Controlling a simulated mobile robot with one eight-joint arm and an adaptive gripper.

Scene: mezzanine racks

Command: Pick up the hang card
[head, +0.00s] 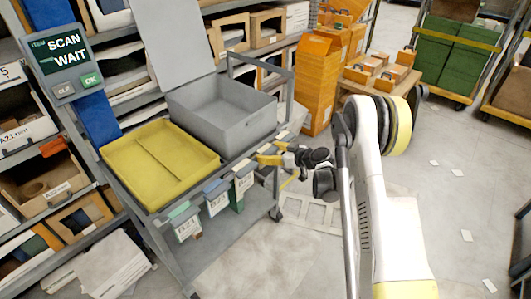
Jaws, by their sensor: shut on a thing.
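Several hang cards hang along the front rail of a grey cart (187,264). One has a green top (185,226), one a blue top (216,199) and one a pale top (244,181). My gripper (266,154), with yellow fingers, is at the rail's right end, just right of the pale-topped card. It is shut on a hang card there; the fingers mostly hide that card, and I cannot tell whether it is still on the rail.
A yellow tray (112,162) and a grey bin (222,127) stand on the cart. A screen (63,53) reading "SCAN WAIT" is at upper left. Racks with boxes stand at left, orange cartons (318,80) behind. The floor at right is open, with scattered paper slips.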

